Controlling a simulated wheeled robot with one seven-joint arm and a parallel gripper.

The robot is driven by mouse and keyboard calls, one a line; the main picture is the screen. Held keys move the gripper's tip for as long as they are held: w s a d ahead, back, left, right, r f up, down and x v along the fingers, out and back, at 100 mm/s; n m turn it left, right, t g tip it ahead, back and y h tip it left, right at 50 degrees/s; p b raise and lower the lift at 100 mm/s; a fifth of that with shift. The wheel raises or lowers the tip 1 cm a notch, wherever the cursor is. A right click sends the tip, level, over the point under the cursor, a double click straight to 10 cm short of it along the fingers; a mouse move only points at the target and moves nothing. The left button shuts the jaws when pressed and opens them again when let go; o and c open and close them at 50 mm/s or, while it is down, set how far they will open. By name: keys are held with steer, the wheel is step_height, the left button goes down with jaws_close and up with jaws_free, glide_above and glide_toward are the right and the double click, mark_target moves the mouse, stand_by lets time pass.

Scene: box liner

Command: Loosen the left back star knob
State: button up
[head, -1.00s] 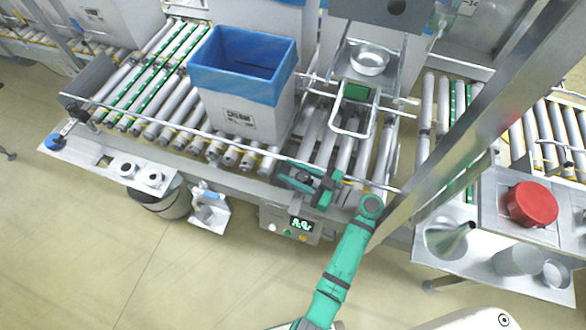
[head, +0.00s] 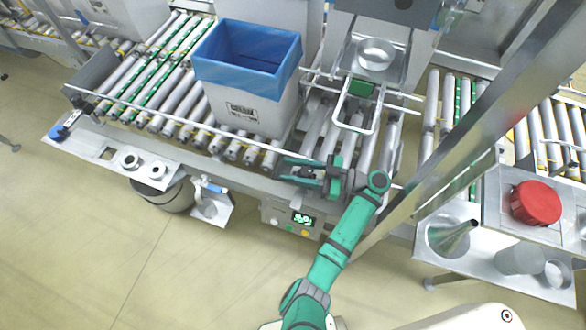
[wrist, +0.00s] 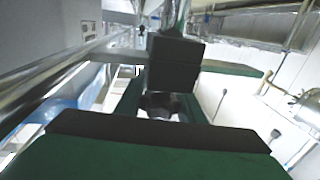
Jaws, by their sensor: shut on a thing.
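My gripper (head: 304,172) is at the front rail of the roller conveyor, to the right of the blue-lined box. In the wrist view, my gripper (wrist: 165,104) has its dark pads closed around a small dark knob (wrist: 160,102), which is partly hidden between them. I take this to be the star knob; its lobes and stem cannot be made out. In the head view the fingers cover the knob.
The box with its blue liner (head: 222,73) stands on the rollers. A wire frame (head: 358,121) and a metal bowl (head: 376,54) are behind my gripper. A slanted metal post (head: 470,130) rises right of my arm. A control panel (head: 292,217) hangs below the rail.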

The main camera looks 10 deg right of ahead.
steer(key=shift+d, duration=0.15)
steer(key=o, duration=1.1)
steer(key=shift+c, duration=0.2)
steer(key=shift+w+m+t+h, duration=0.15)
steer(key=shift+m+t+h, duration=0.3)
steer(key=shift+t, duration=0.25)
